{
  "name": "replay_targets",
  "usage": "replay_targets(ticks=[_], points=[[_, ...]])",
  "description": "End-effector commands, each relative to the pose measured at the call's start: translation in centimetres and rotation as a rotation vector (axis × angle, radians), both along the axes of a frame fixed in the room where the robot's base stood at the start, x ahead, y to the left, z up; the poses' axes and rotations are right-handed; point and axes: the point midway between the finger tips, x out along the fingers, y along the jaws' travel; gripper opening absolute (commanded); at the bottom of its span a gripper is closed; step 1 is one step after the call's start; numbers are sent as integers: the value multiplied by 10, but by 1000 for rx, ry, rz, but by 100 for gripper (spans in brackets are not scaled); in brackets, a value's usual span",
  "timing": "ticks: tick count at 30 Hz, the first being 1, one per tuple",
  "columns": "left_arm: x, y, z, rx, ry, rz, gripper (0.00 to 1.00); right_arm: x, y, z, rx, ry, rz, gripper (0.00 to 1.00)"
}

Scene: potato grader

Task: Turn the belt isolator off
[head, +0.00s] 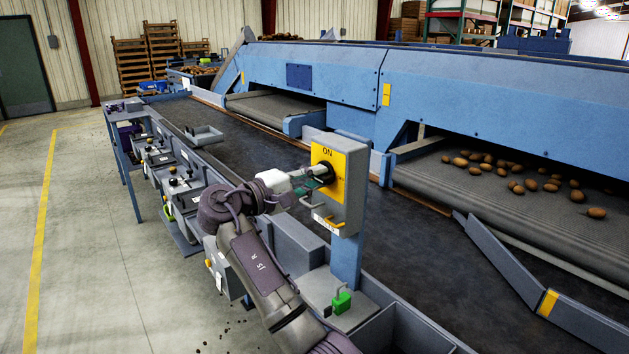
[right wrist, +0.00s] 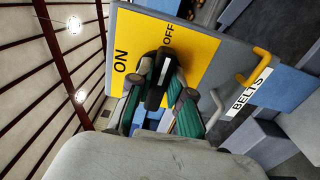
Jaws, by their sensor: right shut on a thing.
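The belt isolator is a grey box (head: 351,218) on a blue post, with a yellow plate (head: 331,156) marked ON at its top and OFF at its side. In the right wrist view the yellow plate (right wrist: 128,36) fills the upper middle. Its black rotary handle (right wrist: 158,92) carries a white line that points roughly toward OFF. My right gripper (head: 322,173) is at the plate, shut on the handle; its green-padded fingers (right wrist: 158,102) sit on both sides of it. The fingers partly hide the handle in the head view. My left gripper is not in view.
A yellow hasp (right wrist: 261,55) and a BELTS label (right wrist: 250,91) are at the box's lower edge. A green padlock (head: 341,301) stands on the grey ledge below. The dark belt (head: 262,152) runs behind the box. Potatoes (head: 516,187) lie on a conveyor at right.

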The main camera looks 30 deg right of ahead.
Motion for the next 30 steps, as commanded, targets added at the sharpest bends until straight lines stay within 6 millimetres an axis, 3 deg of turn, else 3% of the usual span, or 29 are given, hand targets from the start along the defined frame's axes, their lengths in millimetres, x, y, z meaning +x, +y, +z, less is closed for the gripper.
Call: replay_targets(ticks=[7, 8, 12, 23, 30], points=[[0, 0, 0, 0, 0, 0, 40, 0, 0, -2, 5, -1, -2, 0], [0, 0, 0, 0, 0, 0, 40, 0, 0, -2, 5, -1, -2, 24], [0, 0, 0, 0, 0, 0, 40, 0, 0, -1, 4, 0, -1, 44], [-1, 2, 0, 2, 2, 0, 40, 0, 5, -1, 2, 0, 0, 44], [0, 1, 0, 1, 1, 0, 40, -3, 48, -1, 5, 0, 4, 44]])
